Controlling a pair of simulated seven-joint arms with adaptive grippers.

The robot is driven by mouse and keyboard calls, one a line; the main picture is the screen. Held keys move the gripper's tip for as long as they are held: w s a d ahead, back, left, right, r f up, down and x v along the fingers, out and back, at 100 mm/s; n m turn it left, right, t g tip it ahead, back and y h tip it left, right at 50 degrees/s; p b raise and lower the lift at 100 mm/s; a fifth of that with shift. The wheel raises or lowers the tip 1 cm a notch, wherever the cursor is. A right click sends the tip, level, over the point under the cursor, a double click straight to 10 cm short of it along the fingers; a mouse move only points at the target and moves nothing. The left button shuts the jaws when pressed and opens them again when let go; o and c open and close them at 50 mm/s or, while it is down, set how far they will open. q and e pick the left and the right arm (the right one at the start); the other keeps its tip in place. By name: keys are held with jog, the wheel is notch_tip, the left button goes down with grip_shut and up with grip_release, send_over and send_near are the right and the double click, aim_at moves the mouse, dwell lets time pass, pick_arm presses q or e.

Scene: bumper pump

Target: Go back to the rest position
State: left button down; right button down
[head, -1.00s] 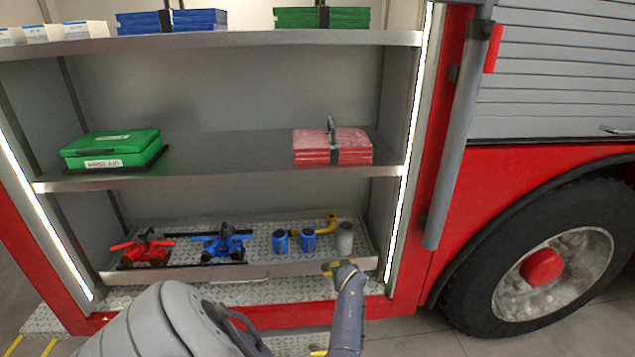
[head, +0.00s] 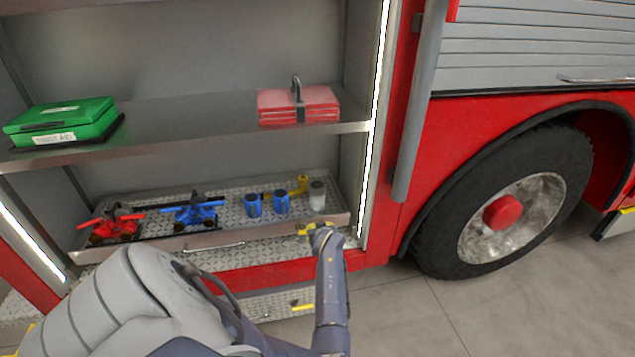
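My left arm comes in from the lower left, bends, and reaches up in front of the shelf bay. Its far end, with my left gripper (head: 312,230), is just in front of the lower tray's right front edge. A small yellow part shows there; I cannot tell whether it belongs to the gripper or is held. The fingers are too small to read. My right gripper is not in view.
The lower tray (head: 205,249) holds a red valve fitting (head: 112,227), a blue one (head: 195,211), two blue cylinders (head: 254,205), a grey one (head: 317,196) and a yellow fitting (head: 303,184). A green case (head: 62,123) and red pack (head: 298,106) sit above. A truck wheel (head: 510,215) stands right.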

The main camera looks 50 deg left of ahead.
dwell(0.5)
